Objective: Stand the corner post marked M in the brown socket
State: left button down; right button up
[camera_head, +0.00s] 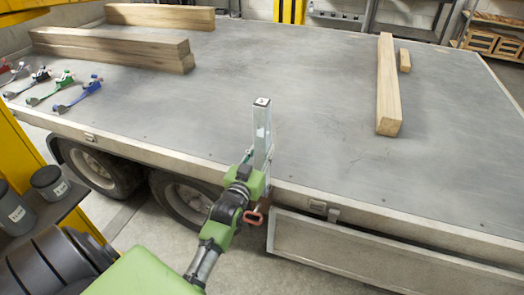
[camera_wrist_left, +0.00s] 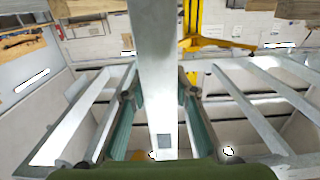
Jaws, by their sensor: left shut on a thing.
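A pale metal corner post (camera_head: 263,128) stands close to upright in the head view, at the near edge of the trailer bed. My left gripper (camera_head: 258,172) is shut on its lower part. The post also fills the middle of the left wrist view (camera_wrist_left: 158,70), between the two fingers (camera_wrist_left: 158,100). A small dark square shows on the post there; I cannot read a letter M. A reddish-brown fitting (camera_head: 254,217) shows just below the gripper at the trailer's side; it may be the brown socket. The post's lower end is hidden, so I cannot tell whether it touches the fitting. My right gripper is out of view.
Timber beams lie on the trailer bed (camera_head: 290,60) at the back left and right (camera_head: 388,85). Several coloured ratchet straps (camera_head: 78,95) lie at the left edge. Dark canisters (camera_head: 48,182) stand at lower left. A side panel (camera_head: 350,255) hangs at the near side. The bed's middle is clear.

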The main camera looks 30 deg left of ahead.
aim_at(260, 167)
pick_arm(q)
jog(key=shift+f+b, duration=1.5)
jog(key=shift+f, duration=0.9)
jog(key=c, duration=1.6)
grip_release()
jog(key=shift+o, duration=0.2)
jog(key=shift+f, duration=0.25)
jog(key=v, duration=1.2)
jog(key=shift+r, duration=0.15)
